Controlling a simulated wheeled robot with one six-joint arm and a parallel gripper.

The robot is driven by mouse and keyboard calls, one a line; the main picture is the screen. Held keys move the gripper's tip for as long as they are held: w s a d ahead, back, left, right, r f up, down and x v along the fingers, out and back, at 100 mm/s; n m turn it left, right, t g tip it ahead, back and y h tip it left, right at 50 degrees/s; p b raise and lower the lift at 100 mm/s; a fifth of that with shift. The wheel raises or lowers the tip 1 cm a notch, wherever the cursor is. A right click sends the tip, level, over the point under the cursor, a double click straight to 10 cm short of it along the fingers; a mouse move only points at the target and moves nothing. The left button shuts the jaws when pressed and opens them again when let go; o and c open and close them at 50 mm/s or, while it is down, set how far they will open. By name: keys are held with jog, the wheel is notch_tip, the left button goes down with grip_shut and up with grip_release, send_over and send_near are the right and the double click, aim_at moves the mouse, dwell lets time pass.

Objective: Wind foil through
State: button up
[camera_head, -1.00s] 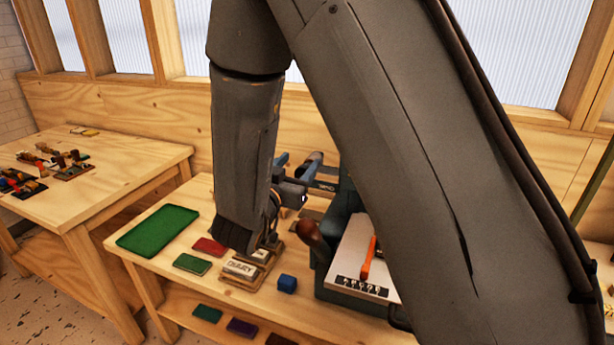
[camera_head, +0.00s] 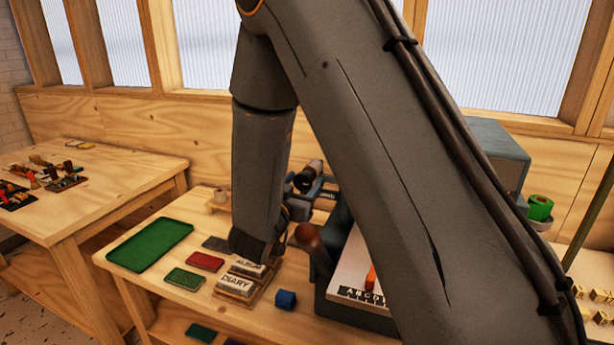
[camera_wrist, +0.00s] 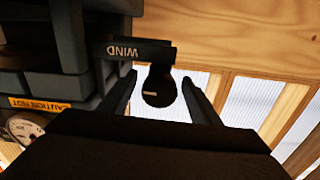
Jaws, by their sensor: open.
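A dark round knob (camera_wrist: 159,88) on a dark bar marked WIND (camera_wrist: 140,50) shows in the wrist view. My gripper (camera_wrist: 160,80) is open, with one finger on each side of the knob and visible gaps between. In the head view my gripper (camera_head: 308,186) is partly hidden behind my arm, beside the dark teal machine (camera_head: 330,275). A green roll (camera_head: 540,207) sits at the machine's right side. My arm covers much of the machine; the foil's path is not visible.
On the bench are a green tray (camera_head: 150,245), DIARY and ALBUM blocks (camera_head: 237,284), a blue cube (camera_head: 286,299) and a brown-knobbed lever (camera_head: 308,237). A CAUTION HOT label (camera_wrist: 38,104) and a dial (camera_wrist: 24,128) lie left in the wrist view. Another table (camera_head: 90,205) stands left.

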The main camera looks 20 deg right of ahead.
jog(key=shift+p+x, duration=0.35)
jog(key=shift+x, duration=1.05)
jog(key=c, duration=1.1)
jog(key=shift+o, duration=0.2)
jog(key=m+b, duration=0.2)
jog(key=shift+f+b, duration=0.1)
jog(key=shift+b, duration=0.2)
jog(key=shift+a+m+b, duration=0.1)
jog(key=shift+m+b, duration=0.7)
jog(key=shift+m, duration=0.6)
jog(key=o, duration=1.1)
jog(key=shift+c, duration=0.2)
